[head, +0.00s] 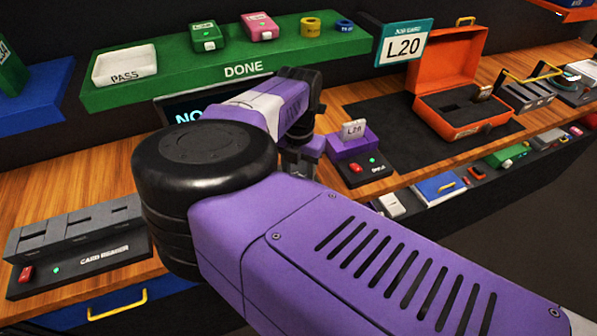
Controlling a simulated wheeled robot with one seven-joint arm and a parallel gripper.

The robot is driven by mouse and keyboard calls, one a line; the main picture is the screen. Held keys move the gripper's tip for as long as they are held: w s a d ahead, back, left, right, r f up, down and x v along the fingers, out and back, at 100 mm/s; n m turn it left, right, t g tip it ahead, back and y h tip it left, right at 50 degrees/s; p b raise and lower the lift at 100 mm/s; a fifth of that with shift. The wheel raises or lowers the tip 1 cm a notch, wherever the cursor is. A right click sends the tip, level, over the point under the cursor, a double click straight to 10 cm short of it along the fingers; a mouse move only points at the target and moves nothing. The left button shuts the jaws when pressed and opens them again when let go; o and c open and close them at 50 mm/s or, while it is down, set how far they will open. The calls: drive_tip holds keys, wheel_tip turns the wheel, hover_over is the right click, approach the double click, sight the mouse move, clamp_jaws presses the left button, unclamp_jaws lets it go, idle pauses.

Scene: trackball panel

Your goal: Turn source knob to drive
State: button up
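I cannot make out a source knob or a trackball panel in the head view. My purple arm covers the middle of the bench, where part of the worktop is hidden. A dark screen (188,115) with cyan letters starting "NO" shows partly behind my forearm. My gripper (298,162) points down at the bench behind my arm, left of a purple block (352,143) holding a card marked L20 (354,130). Its fingertips are mostly hidden, so I cannot tell whether it is open or what it touches.
A green DONE shelf (180,82) with a white PASS tray (124,66) is at the back. An orange case (468,118) stands open on a dark mat at the right. A card reader (85,255) is at the front left. An L20 sign (404,45) stands behind.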

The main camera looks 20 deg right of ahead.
drive_tip(key=shift+f, duration=0.2)
drive_tip(key=shift+c, duration=0.3)
clamp_jaws()
